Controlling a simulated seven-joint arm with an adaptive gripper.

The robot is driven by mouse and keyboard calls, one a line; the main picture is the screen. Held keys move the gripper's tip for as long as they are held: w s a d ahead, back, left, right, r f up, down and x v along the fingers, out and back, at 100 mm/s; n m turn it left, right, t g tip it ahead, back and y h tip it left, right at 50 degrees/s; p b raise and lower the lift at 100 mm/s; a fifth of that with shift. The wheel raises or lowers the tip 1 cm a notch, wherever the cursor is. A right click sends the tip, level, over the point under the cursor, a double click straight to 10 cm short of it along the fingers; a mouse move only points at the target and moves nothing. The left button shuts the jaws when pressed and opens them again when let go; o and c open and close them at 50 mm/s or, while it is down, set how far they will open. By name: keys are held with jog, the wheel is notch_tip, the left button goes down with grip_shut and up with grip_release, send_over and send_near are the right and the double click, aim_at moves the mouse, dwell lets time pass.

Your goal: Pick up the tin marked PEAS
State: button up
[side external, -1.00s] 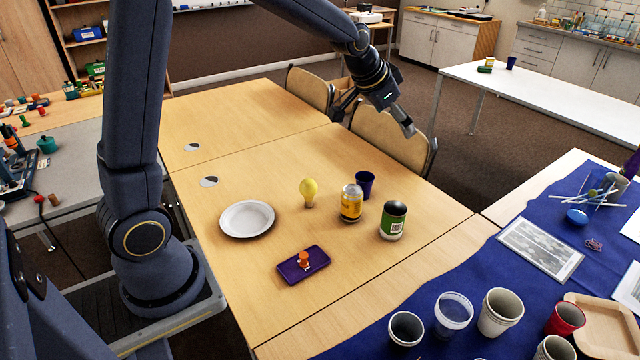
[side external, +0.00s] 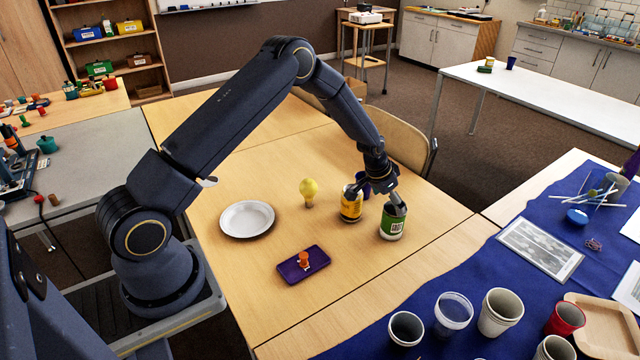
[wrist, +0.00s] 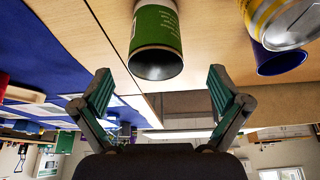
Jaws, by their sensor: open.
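A green-labelled tin (side external: 391,226) with a dark top stands upright at the right of the wooden table. It also shows in the wrist view (wrist: 156,28), ahead of and between the fingertips; its lettering is too small to read. A yellow-labelled tin (side external: 350,209) stands to its left and shows at the upper right of the wrist view (wrist: 288,18). My gripper (side external: 377,199) is open and empty, low beside the two tins. In the side view one finger overlaps the green tin's top edge; I cannot tell whether they touch. In the wrist view the fingers (wrist: 160,76) are wide apart.
A dark blue cup (side external: 364,190) is partly hidden behind my gripper. A yellow bulb (side external: 309,190), a white plate (side external: 262,207) and a purple tray (side external: 290,273) with an orange piece (side external: 304,257) lie leftward.

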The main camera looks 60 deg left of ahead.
aim_at(393, 221)
jog(key=x, duration=0.5)
jog(key=shift+d+f, duration=0.3)
jog(key=shift+f, duration=0.15)
jog(key=shift+c, duration=0.3)
jog(key=c, duration=1.2)
